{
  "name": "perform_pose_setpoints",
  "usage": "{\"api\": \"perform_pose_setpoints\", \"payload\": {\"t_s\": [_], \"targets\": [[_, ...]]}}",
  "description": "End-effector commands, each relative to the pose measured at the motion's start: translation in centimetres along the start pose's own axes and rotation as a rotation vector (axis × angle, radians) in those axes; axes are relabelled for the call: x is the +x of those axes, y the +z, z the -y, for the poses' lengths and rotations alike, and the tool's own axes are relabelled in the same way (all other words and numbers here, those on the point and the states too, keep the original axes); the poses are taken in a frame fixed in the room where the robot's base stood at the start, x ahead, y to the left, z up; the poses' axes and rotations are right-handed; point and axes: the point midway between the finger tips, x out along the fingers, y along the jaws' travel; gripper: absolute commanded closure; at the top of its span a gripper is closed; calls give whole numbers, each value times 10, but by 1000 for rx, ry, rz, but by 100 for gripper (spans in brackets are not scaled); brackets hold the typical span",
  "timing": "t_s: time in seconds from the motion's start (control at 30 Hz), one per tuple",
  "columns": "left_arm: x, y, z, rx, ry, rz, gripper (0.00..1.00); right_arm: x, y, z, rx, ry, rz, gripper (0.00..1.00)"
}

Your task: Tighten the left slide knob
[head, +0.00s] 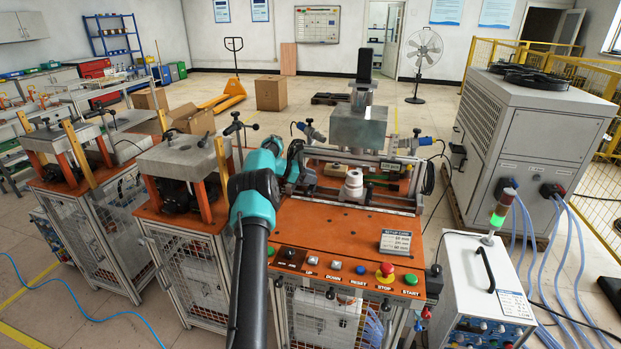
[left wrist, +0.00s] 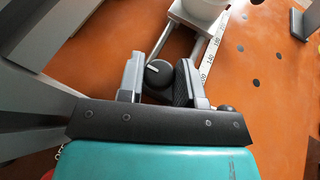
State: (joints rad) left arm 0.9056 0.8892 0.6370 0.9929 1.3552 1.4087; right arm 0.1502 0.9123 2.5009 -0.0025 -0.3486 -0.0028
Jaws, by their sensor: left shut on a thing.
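The left slide knob (left wrist: 159,74) is a dark, round knob with a grey bar across its face. In the left wrist view it sits between the two fingers of my left gripper (left wrist: 158,82), which is shut on it. In the head view my left gripper (head: 297,168) is at the left side of the orange machine table (head: 330,236), partly covered by my teal arm. The knob cannot be made out in that view. My right gripper is not in view.
A white stacked cylinder (head: 354,186) stands on the table right of my gripper. A slide rail with a printed scale (left wrist: 211,58) runs beside the knob. A metal press block (head: 358,128) stands behind. Control buttons (head: 386,270) line the front edge.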

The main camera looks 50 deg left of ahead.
Motion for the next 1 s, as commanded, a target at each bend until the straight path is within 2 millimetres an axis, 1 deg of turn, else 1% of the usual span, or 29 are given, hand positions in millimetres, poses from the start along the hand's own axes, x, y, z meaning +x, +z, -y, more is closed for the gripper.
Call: {"api": "perform_pose_setpoints", "payload": {"t_s": [0.03,0.2,0.27,0.5,0.63,0.77,0.87,1.0], "targets": [[0,0,0,0,-1,0,66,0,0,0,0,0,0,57],[0,0,0,0,0,0,50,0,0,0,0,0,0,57],[0,0,0,0,0,0,45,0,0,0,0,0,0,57],[0,0,0,0,1,0,45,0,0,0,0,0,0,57],[-6,0,0,0,1,0,45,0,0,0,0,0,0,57],[-20,0,-1,0,3,0,45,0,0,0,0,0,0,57],[-36,0,0,1,3,0,45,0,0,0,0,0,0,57],[-62,0,0,0,3,-1,45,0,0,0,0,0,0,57]]}}
